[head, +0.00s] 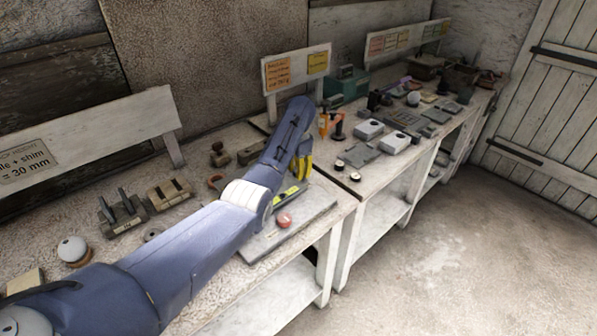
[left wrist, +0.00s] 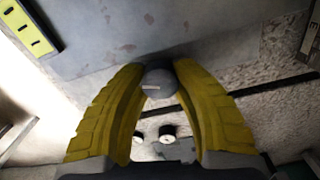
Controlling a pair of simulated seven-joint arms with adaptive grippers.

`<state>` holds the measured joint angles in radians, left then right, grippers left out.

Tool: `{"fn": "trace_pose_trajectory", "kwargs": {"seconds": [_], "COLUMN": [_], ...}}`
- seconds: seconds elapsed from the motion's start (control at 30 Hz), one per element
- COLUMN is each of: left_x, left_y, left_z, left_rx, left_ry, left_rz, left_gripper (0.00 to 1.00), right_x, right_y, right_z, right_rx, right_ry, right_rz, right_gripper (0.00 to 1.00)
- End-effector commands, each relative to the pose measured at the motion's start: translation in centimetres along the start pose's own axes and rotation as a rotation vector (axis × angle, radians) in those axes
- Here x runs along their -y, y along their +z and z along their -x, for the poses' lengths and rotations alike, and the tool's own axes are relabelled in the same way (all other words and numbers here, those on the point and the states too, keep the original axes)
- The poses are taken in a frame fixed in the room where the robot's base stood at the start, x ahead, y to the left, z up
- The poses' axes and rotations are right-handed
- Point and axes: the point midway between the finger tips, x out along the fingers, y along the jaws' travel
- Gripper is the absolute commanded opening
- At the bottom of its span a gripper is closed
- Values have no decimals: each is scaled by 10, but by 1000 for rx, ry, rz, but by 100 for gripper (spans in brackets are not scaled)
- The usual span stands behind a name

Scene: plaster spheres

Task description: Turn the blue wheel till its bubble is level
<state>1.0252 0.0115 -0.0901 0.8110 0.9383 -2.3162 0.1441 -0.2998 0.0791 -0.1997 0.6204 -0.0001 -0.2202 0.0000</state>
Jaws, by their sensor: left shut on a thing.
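A grey plate (head: 312,211) lies at the front edge of the near bench. It carries a yellow-green level (head: 287,195) and a red wheel (head: 284,220). In the left wrist view, one level (left wrist: 28,28) shows at the upper left and part of another at the right edge (left wrist: 312,42). I cannot make out a bubble in either. My left gripper (head: 303,169) has yellow fingers over the plate's far end. In the left wrist view they close around a round knob (left wrist: 159,82) with a pale mark. It looks dark grey; I cannot confirm that it is the blue wheel.
Slotted blocks (head: 168,194) and a white sphere (head: 72,249) stand on the near bench to the left. The bench beyond holds two white-topped boxes (head: 394,142), two small round knobs (head: 354,177) and several tools. Open floor (head: 440,265) lies at the right.

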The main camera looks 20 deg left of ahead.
Motion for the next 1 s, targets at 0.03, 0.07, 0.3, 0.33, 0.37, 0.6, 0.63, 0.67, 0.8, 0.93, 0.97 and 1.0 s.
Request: {"fn": "trace_pose_trajectory", "kwargs": {"seconds": [0.03,0.07,0.3,0.33,0.37,0.6,0.63,0.67,0.8,0.93,0.97,1.0], "left_x": [-1,0,0,0,0,0,0,0,0,0,0,0], "left_y": [0,0,1,1,1,2,2,2,1,1,1,1], "left_z": [-1,-1,-1,-1,-1,-1,-1,-1,-1,-1,0,0], "left_rx": [1,2,4,4,4,5,5,5,3,2,2,2], "left_ry": [2,1,0,0,0,0,0,0,0,0,0,0], "left_rz": [38,63,188,191,193,191,191,191,191,190,190,190], "left_gripper": [0,0,0,0,0,31,34,38,54,59,59,59], "right_x": [0,0,0,0,0,0,0,0,0,0,0,0], "right_y": [0,0,0,0,0,0,0,0,0,0,0,0], "right_z": [0,0,0,0,0,0,0,0,0,0,0,0], "right_rx": [0,0,0,0,0,0,0,0,0,0,0,0], "right_ry": [0,0,0,0,0,0,0,0,0,0,0,0], "right_rz": [0,0,0,0,0,0,0,0,0,0,0,0], "right_gripper": [59,59,59,59,59,59,59,59,59,59,59,59]}}
